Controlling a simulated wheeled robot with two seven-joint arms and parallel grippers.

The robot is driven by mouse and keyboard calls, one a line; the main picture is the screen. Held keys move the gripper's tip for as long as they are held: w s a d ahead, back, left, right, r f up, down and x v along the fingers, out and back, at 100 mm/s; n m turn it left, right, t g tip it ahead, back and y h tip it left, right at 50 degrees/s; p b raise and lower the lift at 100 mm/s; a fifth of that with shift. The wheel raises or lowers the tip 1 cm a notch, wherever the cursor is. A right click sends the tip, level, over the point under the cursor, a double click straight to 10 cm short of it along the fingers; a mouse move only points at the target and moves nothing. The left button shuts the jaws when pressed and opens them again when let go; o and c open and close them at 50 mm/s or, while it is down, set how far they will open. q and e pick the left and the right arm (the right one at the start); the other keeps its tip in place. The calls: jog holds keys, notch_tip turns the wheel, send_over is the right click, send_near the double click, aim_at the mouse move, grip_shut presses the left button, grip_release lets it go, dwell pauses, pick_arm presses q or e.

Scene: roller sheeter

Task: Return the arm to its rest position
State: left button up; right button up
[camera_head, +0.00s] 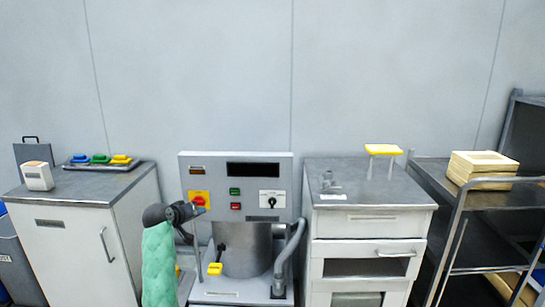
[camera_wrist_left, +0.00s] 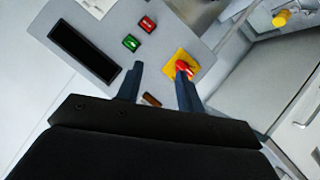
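My left arm, in a green sleeve, rises from the bottom of the head view. Its dark gripper (camera_head: 203,210) is in front of the left side of the grey machine's control panel (camera_head: 250,158). In the left wrist view the two fingers (camera_wrist_left: 158,88) stand apart with nothing between them. One fingertip overlaps the red knob (camera_wrist_left: 184,66) on its yellow plate; I cannot tell whether they touch. The yellow plate (camera_head: 199,194) also shows in the head view just above the gripper. My right arm is not in view.
A white cabinet (camera_head: 75,250) with blue, green and yellow items on top stands left. A drawer cabinet (camera_head: 368,225) with a yellow-topped stand (camera_head: 384,149) is right of the machine. A cart (camera_head: 450,168) with stacked cream trays (camera_head: 483,165) stands far right. A grey hose (camera_head: 290,245) runs down the machine's right side.

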pick_arm(q)
jog(key=s+d+f+m+g, duration=0.1)
jog(key=s+d+f+g, duration=0.2)
jog(key=s+f, duration=0.7)
jog(key=s+d+f+m+g+y, duration=0.1)
jog(key=s+d+f, duration=0.4)
jog(key=s, duration=2.6)
jog(key=s+d+f+m+g+y, duration=0.1)
jog(key=s+d+f+m+g, duration=0.2)
jog(key=s+f, duration=1.1)
jog(key=s+d+g, duration=0.1)
jog(key=s+g, duration=0.2)
jog(key=s, duration=0.4)
jog(key=shift+s+f, duration=0.25)
jog(key=shift+f, duration=0.15)
